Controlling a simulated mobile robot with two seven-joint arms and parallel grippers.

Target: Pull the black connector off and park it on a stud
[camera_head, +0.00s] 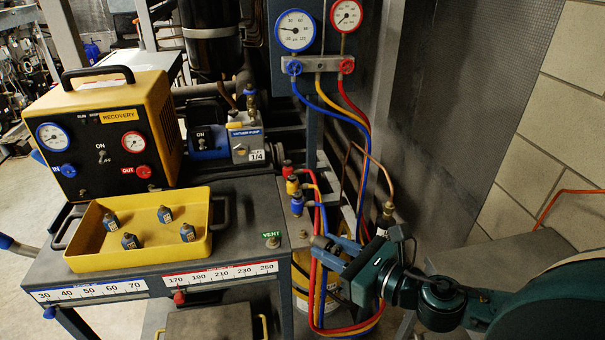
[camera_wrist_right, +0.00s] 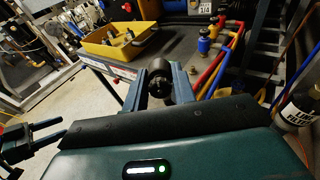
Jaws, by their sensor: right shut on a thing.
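My right gripper (camera_head: 337,250) reaches in from the lower right, just right of the bench's front corner. In the right wrist view its two blue-grey fingers (camera_wrist_right: 158,92) are shut on a dark round piece, which looks like the black connector (camera_wrist_right: 159,70). In the head view I cannot make the connector out clearly. Red, yellow and blue hose ends (camera_head: 293,186) sit in a row at the bench's right edge. A small bare metal fitting (camera_head: 303,234) shows near the green VENT label (camera_head: 272,235). A dark two-pronged part, perhaps my left gripper (camera_wrist_right: 45,132), shows at the wrist view's left edge.
A yellow tray (camera_head: 82,258) with several blue fittings stands on the bench, in front of the yellow recovery unit (camera_head: 160,92). Gauges (camera_head: 295,31) hang above on a post. Red, blue and yellow hoses (camera_head: 318,290) loop down beside my right gripper. A copper pipe (camera_head: 372,160) rises behind it.

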